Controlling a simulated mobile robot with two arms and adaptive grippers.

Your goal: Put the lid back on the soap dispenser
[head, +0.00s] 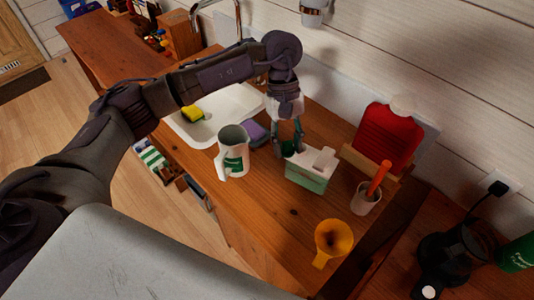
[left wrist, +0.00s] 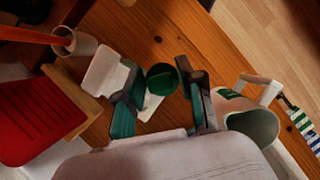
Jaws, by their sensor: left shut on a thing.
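The soap dispenser (head: 305,178) is a boxy pale green and white container standing on the wooden counter, with a raised white block on its right end. Its white top also shows in the left wrist view (left wrist: 103,68). My left gripper (head: 289,145) points down at the dispenser's left end, shut on the dark green round lid (left wrist: 162,78), which sits between the fingers. The lid is at or just above the dispenser's top; I cannot tell whether they touch. The fingers hide part of that end. My right gripper is in neither view.
A white and green jug (head: 232,160) stands close on the left, with a purple sponge (head: 253,132) and the sink (head: 213,118) behind. A cup (head: 362,202) with an orange-handled tool, a red board (head: 385,140) and a yellow funnel (head: 333,240) are to the right.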

